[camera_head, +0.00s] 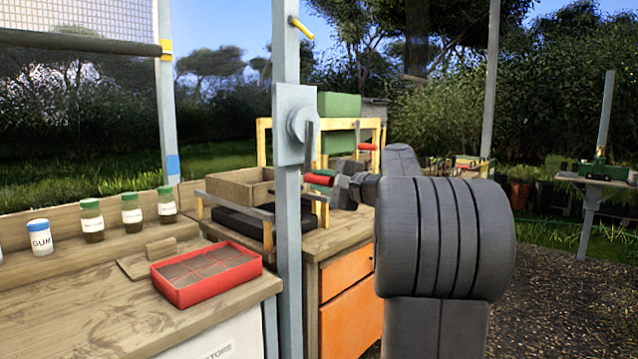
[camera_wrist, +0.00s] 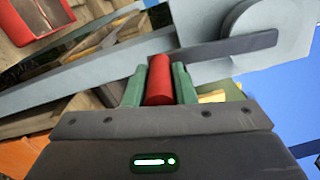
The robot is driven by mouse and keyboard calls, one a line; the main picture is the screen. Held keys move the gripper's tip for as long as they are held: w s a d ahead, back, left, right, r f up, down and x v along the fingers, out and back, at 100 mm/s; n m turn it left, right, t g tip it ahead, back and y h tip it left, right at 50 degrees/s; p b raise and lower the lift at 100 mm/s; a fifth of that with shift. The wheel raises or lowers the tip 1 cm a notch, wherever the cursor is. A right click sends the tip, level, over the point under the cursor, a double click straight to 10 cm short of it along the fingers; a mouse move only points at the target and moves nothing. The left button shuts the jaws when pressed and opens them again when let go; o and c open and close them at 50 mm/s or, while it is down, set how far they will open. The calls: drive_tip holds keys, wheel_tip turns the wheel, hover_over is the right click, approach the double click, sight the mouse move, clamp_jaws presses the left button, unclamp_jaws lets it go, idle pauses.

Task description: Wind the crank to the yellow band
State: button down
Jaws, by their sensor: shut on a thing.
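The crank has a grey plate with a round hub (camera_head: 300,123) on a grey post. Its flat arm (camera_head: 311,146) hangs down from the hub. The red crank handle (camera_head: 319,180) is at the arm's lower end. In the wrist view the red handle (camera_wrist: 158,80) lies between the two green fingers of my gripper (camera_wrist: 158,88), which is shut on it. A yellow band (camera_head: 166,48) is on the left post. A mesh screen (camera_head: 75,20) hangs there, and its dark bottom bar (camera_head: 85,46) looks about level with the yellow band. My wrist hides part of the gripper in the head view.
A blue band (camera_head: 173,165) is lower on the left post. The wooden bench (camera_head: 90,310) holds a red tray (camera_head: 207,274), several jars and a wooden box (camera_head: 240,187). A yellow peg (camera_head: 301,27) sticks out high on the crank post. Gravel ground (camera_head: 560,300) is open at right.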

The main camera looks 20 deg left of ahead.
drive_tip(key=shift+w+d+f, duration=0.15)
drive_tip(key=c, duration=1.2)
unclamp_jaws()
drive_tip(key=shift+w+d, duration=0.1)
drive_tip(key=shift+w, duration=0.1)
drive_tip(key=shift+s, duration=0.1)
drive_tip(key=shift+s+d, duration=0.1)
drive_tip(key=v, duration=1.3)
drive_tip(key=shift+d+p, duration=0.2)
drive_tip(key=shift+p, duration=0.25)
drive_tip(key=shift+s, duration=0.15)
